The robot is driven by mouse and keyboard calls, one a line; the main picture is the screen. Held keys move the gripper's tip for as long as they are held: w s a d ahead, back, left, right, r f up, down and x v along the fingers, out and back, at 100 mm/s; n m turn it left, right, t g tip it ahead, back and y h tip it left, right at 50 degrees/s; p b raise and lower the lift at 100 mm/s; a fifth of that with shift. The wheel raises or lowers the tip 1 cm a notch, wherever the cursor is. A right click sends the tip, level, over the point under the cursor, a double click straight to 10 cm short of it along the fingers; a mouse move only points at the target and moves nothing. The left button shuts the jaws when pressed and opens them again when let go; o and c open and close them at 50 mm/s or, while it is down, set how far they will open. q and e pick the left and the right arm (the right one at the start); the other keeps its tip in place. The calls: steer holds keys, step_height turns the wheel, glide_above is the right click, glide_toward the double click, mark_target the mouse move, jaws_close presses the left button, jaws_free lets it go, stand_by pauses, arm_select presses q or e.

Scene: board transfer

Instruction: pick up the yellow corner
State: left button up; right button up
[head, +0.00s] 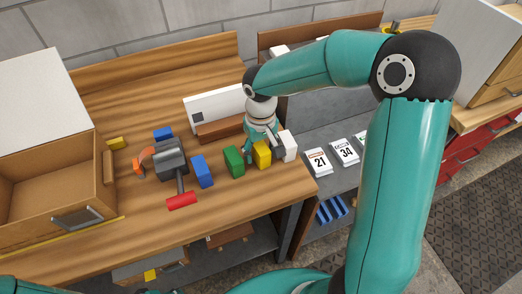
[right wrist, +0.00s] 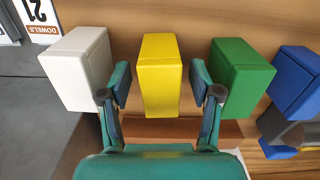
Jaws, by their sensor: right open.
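The yellow corner (head: 262,155) looks like a rounded upright block on the wooden workbench, in a row between a green block (head: 234,161) and a white block (head: 288,146). In the right wrist view the yellow corner (right wrist: 158,78) stands between the two fingers of my right gripper (right wrist: 160,84), with a gap on each side. The right gripper (head: 262,146) is open and reaches down over the yellow corner in the head view. The finger on the green block's side is close to the green block (right wrist: 240,75). My left gripper does not show.
Blue blocks (head: 202,171), a hammer-like tool with a red handle (head: 182,201) and an orange piece (head: 141,160) lie to the left. A wooden strip (head: 220,131) and a white box (head: 214,107) are behind. Number cards (head: 318,161) lie on the grey shelf to the right.

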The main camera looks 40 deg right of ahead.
steer(key=shift+f, duration=0.85)
steer(key=c, duration=1)
steer(key=shift+r, duration=0.1)
